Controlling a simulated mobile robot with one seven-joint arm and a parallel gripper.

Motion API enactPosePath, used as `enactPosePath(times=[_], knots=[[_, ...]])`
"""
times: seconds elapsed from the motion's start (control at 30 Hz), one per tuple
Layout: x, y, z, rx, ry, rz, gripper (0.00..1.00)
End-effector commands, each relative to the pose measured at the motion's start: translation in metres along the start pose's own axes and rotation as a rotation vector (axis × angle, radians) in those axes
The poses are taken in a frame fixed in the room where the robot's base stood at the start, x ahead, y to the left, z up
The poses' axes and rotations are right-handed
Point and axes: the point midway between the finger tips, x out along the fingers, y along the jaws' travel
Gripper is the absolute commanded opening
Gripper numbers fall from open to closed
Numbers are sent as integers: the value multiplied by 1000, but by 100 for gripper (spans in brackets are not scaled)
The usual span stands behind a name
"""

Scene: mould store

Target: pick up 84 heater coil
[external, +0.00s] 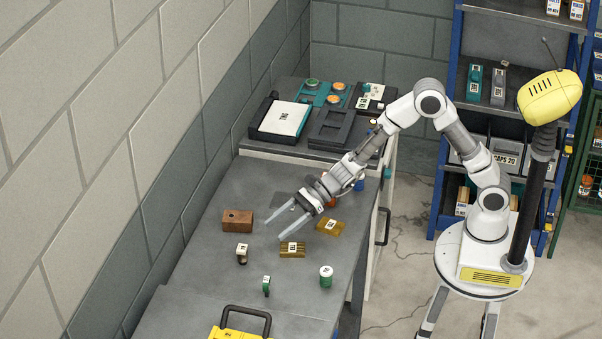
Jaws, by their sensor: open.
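My gripper (276,229) is open and empty above the grey bench, its two pale fingers pointing down and left. Several small parts lie around it. The number 84 is too small to read on any of them, so I cannot tell which is the heater coil. A small tagged part (242,257) stands in front of the gripper to the left. A brass-coloured labelled block (292,253) lies just in front of the fingertips, and a second one (331,229) lies to their right. A small green tagged part (266,289) and a green cylinder with a white top (326,280) are nearer the front.
A brown block with a hole (238,220) lies left of the fingers. A yellow case with a black handle (238,333) is at the bench's front. Dark trays (333,132) and a white-topped box (283,117) fill the back. Bare bench (200,265) lies at left.

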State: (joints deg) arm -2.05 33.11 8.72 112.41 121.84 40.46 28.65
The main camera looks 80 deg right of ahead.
Motion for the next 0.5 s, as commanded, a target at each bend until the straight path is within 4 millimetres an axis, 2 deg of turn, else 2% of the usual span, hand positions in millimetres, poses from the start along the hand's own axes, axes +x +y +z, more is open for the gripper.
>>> enactPosePath(times=[0.3, 0.5], knots=[[69, 2, 0, -4, 0, 4, 71], [100, 1, 1, -6, 1, 3, 71]])
